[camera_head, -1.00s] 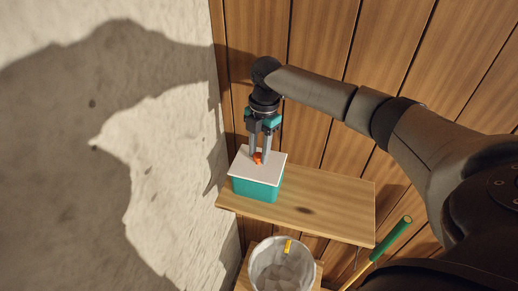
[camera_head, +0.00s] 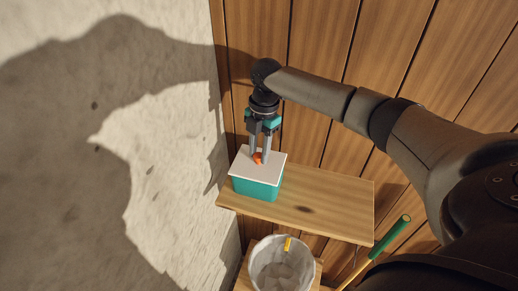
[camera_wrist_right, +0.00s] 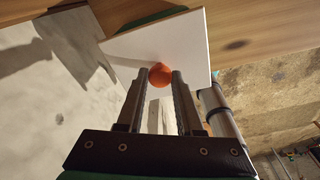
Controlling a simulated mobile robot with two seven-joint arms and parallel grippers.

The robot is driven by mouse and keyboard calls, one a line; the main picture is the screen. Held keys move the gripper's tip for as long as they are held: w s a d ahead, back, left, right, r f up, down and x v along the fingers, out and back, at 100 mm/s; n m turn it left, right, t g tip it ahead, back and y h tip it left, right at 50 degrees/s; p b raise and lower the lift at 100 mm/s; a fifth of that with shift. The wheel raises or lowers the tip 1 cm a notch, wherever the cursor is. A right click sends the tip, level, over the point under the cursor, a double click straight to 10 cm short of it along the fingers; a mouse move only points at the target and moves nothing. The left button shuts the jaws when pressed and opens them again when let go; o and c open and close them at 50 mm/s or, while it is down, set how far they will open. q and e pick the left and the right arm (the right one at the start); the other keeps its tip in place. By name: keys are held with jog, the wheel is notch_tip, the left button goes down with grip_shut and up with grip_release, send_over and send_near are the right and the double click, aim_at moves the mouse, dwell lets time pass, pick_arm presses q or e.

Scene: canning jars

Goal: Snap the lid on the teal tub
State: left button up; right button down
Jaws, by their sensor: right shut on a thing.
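The teal tub (camera_head: 257,189) stands on a wooden shelf, near its left end. The white lid (camera_head: 244,166) lies over the top of the tub; I cannot tell whether it is snapped down. An orange knob (camera_head: 257,158) stands on the lid. My right gripper (camera_head: 259,157) comes from above and is shut on the knob. In the right wrist view the knob (camera_wrist_right: 160,75) sits between the two fingertips (camera_wrist_right: 160,76), with the white lid (camera_wrist_right: 187,42) behind it. The tub is mostly hidden there. My left gripper is not in view.
The wooden shelf (camera_head: 335,205) is bare to the right of the tub. A white bin (camera_head: 281,270) with a yellow tag stands below it. A green-topped pole (camera_head: 390,238) leans at the lower right. A rough pale wall (camera_head: 165,160) is close on the left.

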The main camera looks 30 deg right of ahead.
jog(key=shift+p, duration=0.3)
dwell(0.6)
grip_release()
dwell(0.9)
jog(key=shift+r+p, duration=0.75)
jog(key=shift+r, duration=2.7)
